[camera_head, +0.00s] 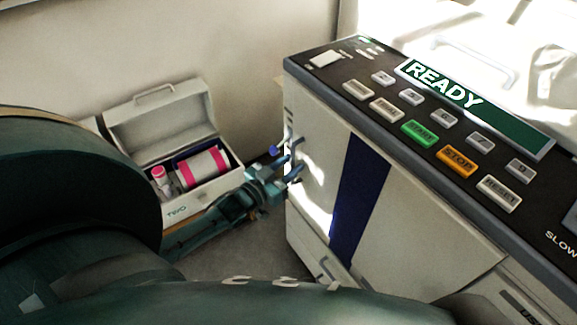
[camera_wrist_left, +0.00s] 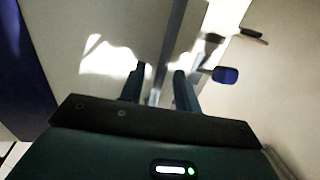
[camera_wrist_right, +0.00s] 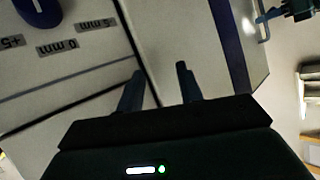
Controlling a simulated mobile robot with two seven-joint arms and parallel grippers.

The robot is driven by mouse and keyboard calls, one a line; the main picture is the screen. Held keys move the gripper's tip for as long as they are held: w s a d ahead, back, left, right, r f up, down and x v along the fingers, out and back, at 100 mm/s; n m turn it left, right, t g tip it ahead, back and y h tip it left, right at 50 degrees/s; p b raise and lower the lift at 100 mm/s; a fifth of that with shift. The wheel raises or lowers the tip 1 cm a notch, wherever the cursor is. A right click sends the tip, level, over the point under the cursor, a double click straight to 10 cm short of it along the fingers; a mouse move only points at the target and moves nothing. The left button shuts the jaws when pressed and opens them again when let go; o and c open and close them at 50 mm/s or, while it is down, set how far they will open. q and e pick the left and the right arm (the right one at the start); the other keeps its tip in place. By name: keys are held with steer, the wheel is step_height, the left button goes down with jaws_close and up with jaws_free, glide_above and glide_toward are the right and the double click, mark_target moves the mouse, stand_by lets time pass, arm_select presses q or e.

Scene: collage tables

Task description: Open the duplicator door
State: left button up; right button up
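The duplicator (camera_head: 400,150) stands at the right in the head view. Its light front door (camera_head: 318,130) has a dark blue vertical stripe (camera_head: 358,195) and looks closed. My left gripper (camera_head: 292,172) is at the door's left edge, beside a small blue knob (camera_head: 273,150). In the left wrist view its fingers (camera_wrist_left: 160,80) are apart, with a grey edge strip (camera_wrist_left: 172,55) running between them; contact cannot be told. My right gripper (camera_wrist_right: 160,78) is open and empty in the right wrist view, over the machine's light front, with the blue stripe (camera_wrist_right: 231,40) beyond.
The control panel (camera_head: 440,115) reads READY. Labels (camera_wrist_right: 55,48) and a blue knob (camera_wrist_right: 40,10) show in the right wrist view.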

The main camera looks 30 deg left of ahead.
arm_select(q)
jaws_close()
stand_by(0.6)
